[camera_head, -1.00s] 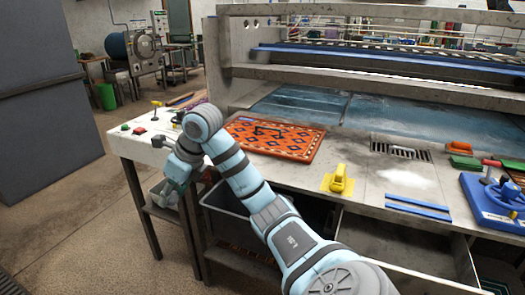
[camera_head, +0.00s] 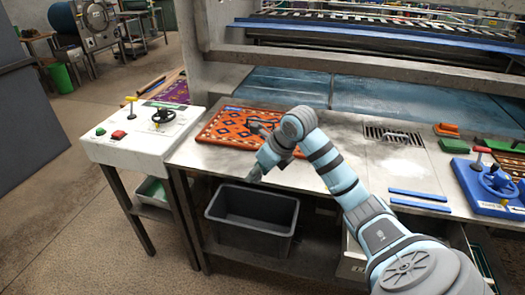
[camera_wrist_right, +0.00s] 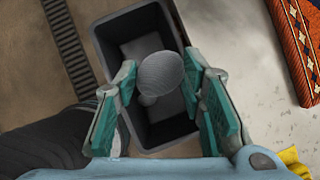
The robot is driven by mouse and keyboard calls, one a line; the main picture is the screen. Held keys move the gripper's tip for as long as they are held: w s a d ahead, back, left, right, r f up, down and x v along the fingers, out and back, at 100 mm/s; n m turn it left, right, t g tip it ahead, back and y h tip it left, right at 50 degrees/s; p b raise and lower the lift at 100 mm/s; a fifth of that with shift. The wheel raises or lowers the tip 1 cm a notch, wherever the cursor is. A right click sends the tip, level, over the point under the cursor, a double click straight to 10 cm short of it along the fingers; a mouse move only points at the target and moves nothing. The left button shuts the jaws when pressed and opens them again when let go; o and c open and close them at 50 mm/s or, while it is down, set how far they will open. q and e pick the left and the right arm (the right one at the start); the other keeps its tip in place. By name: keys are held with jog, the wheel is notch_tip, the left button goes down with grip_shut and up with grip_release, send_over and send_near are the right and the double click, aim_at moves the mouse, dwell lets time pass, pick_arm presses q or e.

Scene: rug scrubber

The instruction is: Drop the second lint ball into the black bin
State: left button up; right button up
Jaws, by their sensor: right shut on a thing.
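The black bin (camera_head: 222,234) stands on the low shelf under the table's left part, open at the top. My right gripper (camera_head: 253,177) is above its back rim in the head view. In the right wrist view, my right gripper (camera_wrist_right: 162,72) has its teal-padded fingers on both sides of a grey, round lint ball (camera_wrist_right: 161,74) and holds it over the bin (camera_wrist_right: 181,130). A paler rounded shape shows partly behind the ball, inside the bin; I cannot tell what it is. My left gripper is not in view.
An orange patterned rug (camera_head: 222,134) lies on the table above the bin, partly behind my right arm. A white control panel (camera_head: 140,148) with a black wheel stands at the left.

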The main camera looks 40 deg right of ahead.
notch_tip(320, 180, down, 6)
jog(key=b, duration=0.5)
jog(key=shift+s+f+b, duration=0.15)
jog(key=shift+f+b, duration=0.05)
jog(key=shift+b, duration=0.2)
jog(key=o, duration=0.9)
jog(key=shift+d, duration=0.1)
jog(key=shift+c, duration=0.2)
jog(key=v, duration=1.2)
